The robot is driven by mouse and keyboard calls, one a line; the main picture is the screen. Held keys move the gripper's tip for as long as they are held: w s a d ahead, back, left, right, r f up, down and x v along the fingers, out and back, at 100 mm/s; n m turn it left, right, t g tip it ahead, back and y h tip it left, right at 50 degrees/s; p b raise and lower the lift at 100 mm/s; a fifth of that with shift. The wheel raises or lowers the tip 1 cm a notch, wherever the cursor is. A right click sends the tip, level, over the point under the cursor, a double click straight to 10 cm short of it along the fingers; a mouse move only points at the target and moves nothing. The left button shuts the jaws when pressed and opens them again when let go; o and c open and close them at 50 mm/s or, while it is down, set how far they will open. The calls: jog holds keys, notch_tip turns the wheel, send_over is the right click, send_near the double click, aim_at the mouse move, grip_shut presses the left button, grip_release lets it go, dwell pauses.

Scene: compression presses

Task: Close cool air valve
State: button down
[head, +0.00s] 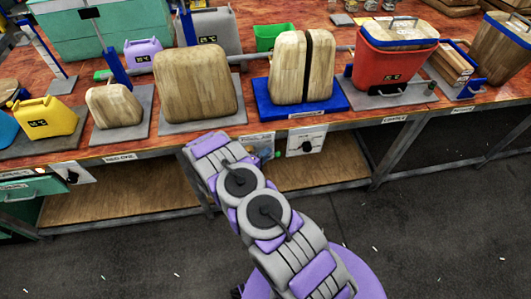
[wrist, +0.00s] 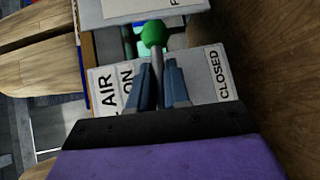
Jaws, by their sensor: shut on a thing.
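In the wrist view, the valve (wrist: 154,33) shows as a round green knob on a thin grey stem. Its stem runs down between the two blue-grey fingers of my gripper (wrist: 160,70), which is shut on the stem below the knob. A sign reading "AIR ON" (wrist: 108,90) lies left of the fingers and one reading "CLOSED" (wrist: 216,72) lies to the right. The knob points to the top of the picture, between the two signs. In the head view, my arm's end is at the bench front edge and largely hides the valve.
A wooden-topped bench (head: 150,145) carries wooden blocks, a red bin (head: 395,68) and a yellow jug (head: 45,118). A white dial panel (head: 306,139) hangs on its front right of my gripper. A lower shelf (head: 120,197) lies beneath.

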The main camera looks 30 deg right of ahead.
jog(key=shift+a+f+m+y+p, duration=0.15)
jog(key=shift+f+m+y+p, duration=0.4)
jog(key=shift+y+p, duration=0.45)
jog(key=w+a+f+m+t+y+p, duration=0.1)
jog(key=a+f+m+y+p, duration=0.3)
jog(key=y, duration=0.6)
jog(key=shift+w+a+f+m+y+p, duration=0.2)
jog(key=shift+a+f+m+y+p, duration=0.2)
jog(key=shift+a+m+p, duration=1.1)
jog(key=shift+d+n+p, duration=0.25)
jog(key=shift+d+p, duration=0.1)
jog(key=shift+d, duration=0.15)
jog(key=c, duration=1.2)
grip_release()
jog(key=shift+w, duration=0.15)
jog(key=shift+r, duration=0.15)
